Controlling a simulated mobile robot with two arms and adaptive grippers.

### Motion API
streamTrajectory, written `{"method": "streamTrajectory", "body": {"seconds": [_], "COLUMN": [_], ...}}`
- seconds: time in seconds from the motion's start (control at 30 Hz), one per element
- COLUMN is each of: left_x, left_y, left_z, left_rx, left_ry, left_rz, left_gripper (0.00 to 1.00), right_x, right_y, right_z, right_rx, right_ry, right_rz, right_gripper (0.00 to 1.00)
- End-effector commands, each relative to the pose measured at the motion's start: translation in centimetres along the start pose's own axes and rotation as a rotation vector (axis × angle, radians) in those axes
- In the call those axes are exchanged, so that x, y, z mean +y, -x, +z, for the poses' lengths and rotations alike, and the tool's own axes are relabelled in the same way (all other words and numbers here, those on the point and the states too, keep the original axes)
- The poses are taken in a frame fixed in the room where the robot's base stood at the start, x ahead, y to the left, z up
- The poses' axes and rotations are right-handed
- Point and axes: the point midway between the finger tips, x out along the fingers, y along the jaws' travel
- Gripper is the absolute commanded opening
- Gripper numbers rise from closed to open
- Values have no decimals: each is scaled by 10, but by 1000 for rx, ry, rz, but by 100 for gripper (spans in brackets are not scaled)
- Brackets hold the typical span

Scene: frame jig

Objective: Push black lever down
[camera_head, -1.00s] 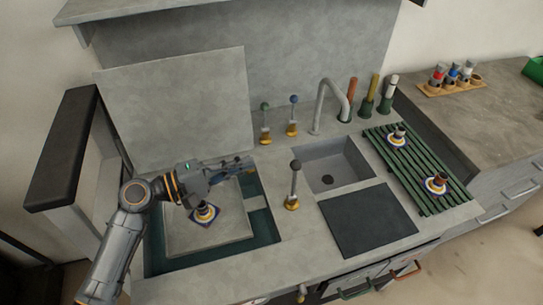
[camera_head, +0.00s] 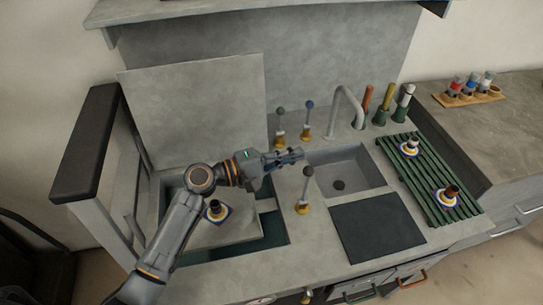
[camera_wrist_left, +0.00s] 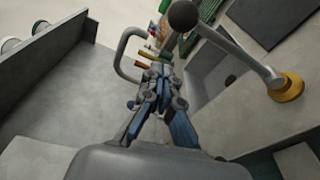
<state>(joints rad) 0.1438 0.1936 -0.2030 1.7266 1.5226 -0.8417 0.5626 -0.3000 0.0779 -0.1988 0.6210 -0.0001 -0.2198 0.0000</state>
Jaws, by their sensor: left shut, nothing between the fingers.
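The black lever (camera_head: 308,171) stands upright on the counter in front of the sink, with a dark ball knob on a grey rod and a brass base. In the left wrist view its knob (camera_wrist_left: 184,15) and tilted-looking rod are at the upper right, close to my fingers. My left gripper (camera_head: 297,156) is shut and empty, just behind and left of the knob in the head view. I see no clear contact between them. In the left wrist view the shut fingers (camera_wrist_left: 161,78) point up the picture. My right gripper is not in view.
A green-knobbed lever (camera_head: 280,125) and a blue-knobbed lever (camera_head: 306,120) stand behind my gripper. A curved faucet (camera_head: 346,100) rises behind the sink (camera_head: 347,178). A grey plate (camera_head: 225,235) bearing a small knobbed piece (camera_head: 216,210) lies below my arm.

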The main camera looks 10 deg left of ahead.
Motion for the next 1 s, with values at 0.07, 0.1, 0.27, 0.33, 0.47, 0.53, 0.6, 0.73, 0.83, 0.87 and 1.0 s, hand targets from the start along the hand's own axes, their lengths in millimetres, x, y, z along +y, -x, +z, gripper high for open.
{"method": "streamTrajectory", "body": {"seconds": [0.07, 0.1, 0.27, 0.33, 0.47, 0.53, 0.6, 0.73, 0.83, 0.87, 1.0], "left_x": [3, 3, 2, 1, 0, 0, 0, 0, -1, -1, -2], "left_y": [-6, -2, 4, 6, 7, 7, 7, 7, 7, 7, 7], "left_z": [8, 15, 32, 36, 38, 38, 38, 38, 38, 38, 40], "left_rx": [0, 0, 0, 0, 0, 0, 0, 0, 0, 0, 1], "left_ry": [2, 2, 1, 0, -1, -1, -1, -1, -7, -12, -44], "left_rz": [-2, -2, 0, -1, 0, 0, 0, 0, 1, 1, 5], "left_gripper": [0, 0, 0, 0, 0, 0, 0, 0, 0, 0, 0], "right_x": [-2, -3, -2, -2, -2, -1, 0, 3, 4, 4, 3], "right_y": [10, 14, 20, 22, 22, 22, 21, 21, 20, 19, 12], "right_z": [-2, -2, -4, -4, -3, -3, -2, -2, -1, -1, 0], "right_rx": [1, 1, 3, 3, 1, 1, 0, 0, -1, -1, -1], "right_ry": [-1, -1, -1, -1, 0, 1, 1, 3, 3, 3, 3], "right_rz": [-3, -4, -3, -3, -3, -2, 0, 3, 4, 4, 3], "right_gripper": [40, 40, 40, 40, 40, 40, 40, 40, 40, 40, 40]}}
